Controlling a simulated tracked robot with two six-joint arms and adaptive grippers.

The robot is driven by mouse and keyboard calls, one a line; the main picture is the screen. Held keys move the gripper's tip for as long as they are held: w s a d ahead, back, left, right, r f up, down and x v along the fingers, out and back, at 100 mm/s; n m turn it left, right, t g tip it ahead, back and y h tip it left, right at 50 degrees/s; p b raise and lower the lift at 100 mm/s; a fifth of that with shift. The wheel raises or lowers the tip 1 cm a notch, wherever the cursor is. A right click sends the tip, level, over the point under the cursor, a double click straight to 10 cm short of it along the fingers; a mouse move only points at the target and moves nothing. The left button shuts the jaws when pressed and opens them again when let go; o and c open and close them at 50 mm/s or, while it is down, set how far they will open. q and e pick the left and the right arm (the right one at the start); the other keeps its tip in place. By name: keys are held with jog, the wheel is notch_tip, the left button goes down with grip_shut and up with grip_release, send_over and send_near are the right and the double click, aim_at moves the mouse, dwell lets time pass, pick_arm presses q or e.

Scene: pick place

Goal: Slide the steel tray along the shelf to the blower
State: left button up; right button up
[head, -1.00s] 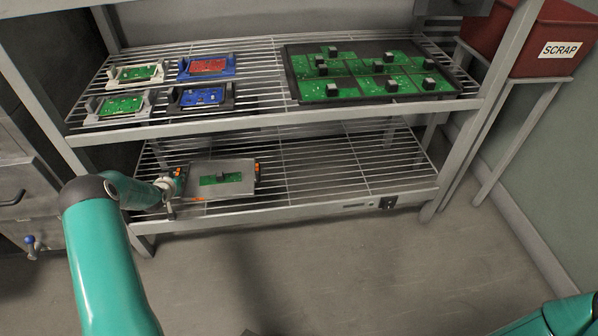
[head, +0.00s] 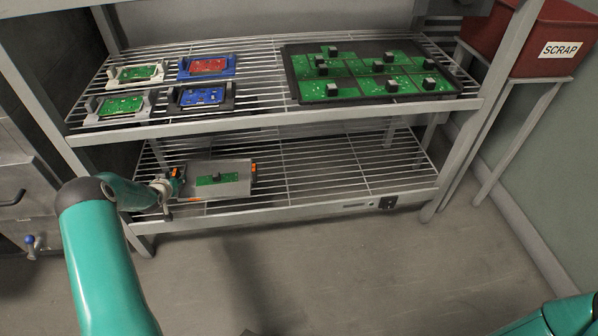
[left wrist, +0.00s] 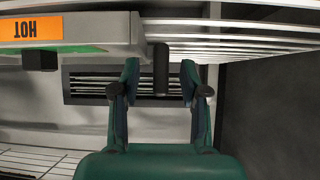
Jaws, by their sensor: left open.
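The steel tray (head: 222,167) lies on the lower wire shelf at its left end, with a green board (head: 230,178) on it and orange labels at its corners. My left gripper (head: 174,184) is at the tray's left end. In the left wrist view the tray (left wrist: 100,28) is at the upper left with an upside-down HOT label (left wrist: 30,28). There my left gripper (left wrist: 160,72) is open, with a dark upright cylinder (left wrist: 161,70) between its fingertips; I cannot tell whether they touch it. I cannot clearly identify the blower. My right gripper is not visible.
The lower wire shelf (head: 330,168) is clear to the right of the tray. The upper shelf holds several boards in holders and a large dark tray (head: 292,80) of boards. A switch (head: 387,203) sits on the lower shelf's front edge. A red scrap bin (head: 540,38) stands at right.

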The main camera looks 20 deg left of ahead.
pick_arm(q)
jog(key=v, duration=1.2)
jog(key=w+d+m+h+p, duration=0.25)
jog(key=w+d, duration=0.55)
jog(key=d, duration=0.6)
jog(key=s+d+f+m+g+h+p, duration=0.1)
jog(key=d+h, duration=0.1)
jog(key=d, duration=0.7)
jog(key=d+f+m+h+p, duration=0.1)
jog(key=d+h+p, duration=0.15)
jog(key=d, duration=0.75)
jog(key=s+d+f+g+h+p, duration=0.15)
jog(key=s+d+g, duration=0.25)
jog(key=s+d, duration=0.5)
jog(key=s+d+f+g+h, duration=0.1)
jog(key=s+d+f+g, duration=0.2)
jog(key=s+d, duration=0.65)
jog(key=s+a+r+p, duration=0.1)
jog(key=s+r+p, duration=0.1)
jog(key=r+p, duration=1.7)
jog(key=s+a+r+g+p, duration=0.1)
jog(key=s+r+p, duration=0.1)
jog(key=r+p, duration=1.6)
jog(key=shift+s+a+r+n+p, duration=0.15)
jog(key=shift+a+r+n+p, duration=0.1)
jog(key=shift+r+n+p, duration=0.25)
